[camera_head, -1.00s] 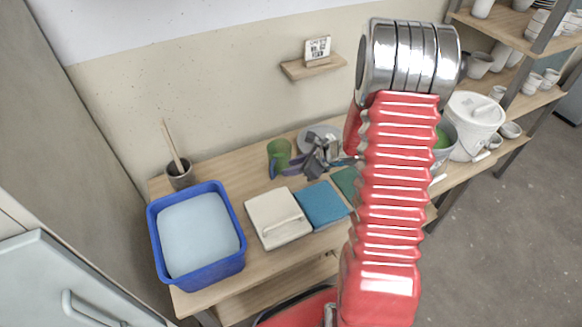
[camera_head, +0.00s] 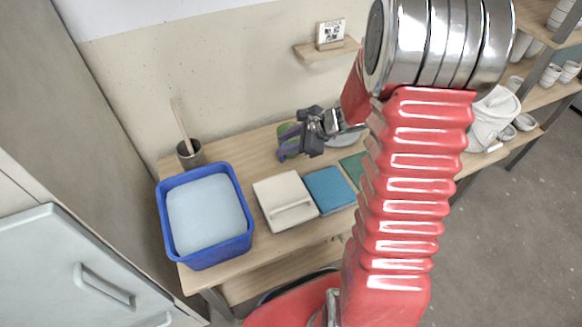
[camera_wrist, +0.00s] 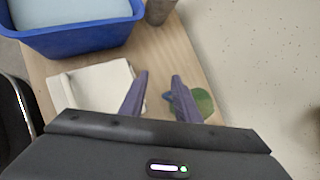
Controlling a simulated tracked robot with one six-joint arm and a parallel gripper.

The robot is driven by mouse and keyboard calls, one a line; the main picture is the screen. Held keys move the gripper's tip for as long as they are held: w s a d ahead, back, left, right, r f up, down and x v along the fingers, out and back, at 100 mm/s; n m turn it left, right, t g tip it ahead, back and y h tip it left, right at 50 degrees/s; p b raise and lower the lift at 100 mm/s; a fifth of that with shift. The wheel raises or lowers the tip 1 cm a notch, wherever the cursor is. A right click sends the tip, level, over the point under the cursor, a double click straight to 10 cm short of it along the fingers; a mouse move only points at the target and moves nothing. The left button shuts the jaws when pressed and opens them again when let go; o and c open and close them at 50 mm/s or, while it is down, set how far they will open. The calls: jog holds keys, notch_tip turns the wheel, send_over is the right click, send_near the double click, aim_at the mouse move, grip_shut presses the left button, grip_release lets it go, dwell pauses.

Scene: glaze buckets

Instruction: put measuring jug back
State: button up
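The green measuring jug (camera_head: 291,144) stands at the back of the table, partly hidden by my gripper. In the wrist view, a green round shape (camera_wrist: 204,103), likely the jug, shows beside and beyond the right finger. A small blue piece shows there between the fingers; I cannot tell what it is. My gripper (camera_head: 284,142) points left over the table's back part, its purple fingers spread apart. It also shows in the wrist view (camera_wrist: 156,92). No held object is visible, and contact with the jug cannot be told.
A blue basin (camera_head: 245,230) stands at the left, with a dark pot holding sticks (camera_head: 189,154) behind it. A cream slab (camera_head: 284,200), a blue tile (camera_head: 329,190) and a green tile lie in front. A small wall shelf (camera_head: 318,50) and a white bucket (camera_head: 490,118) are farther off.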

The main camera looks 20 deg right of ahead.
jog(key=s+a+r+n+g+h, duration=0.1)
jog(key=s+a+r+n+g, duration=0.1)
jog(key=s+a+r+n, duration=1)
jog(key=s+d+r+n+h, duration=0.3)
jog(key=s+r+n, duration=0.5)
jog(key=s+n, duration=0.3)
jog(key=shift+s+t+h, duration=0.4)
jog(key=shift+s+h, duration=0.1)
jog(key=shift+h, duration=0.3)
jog(key=shift+s, duration=0.1)
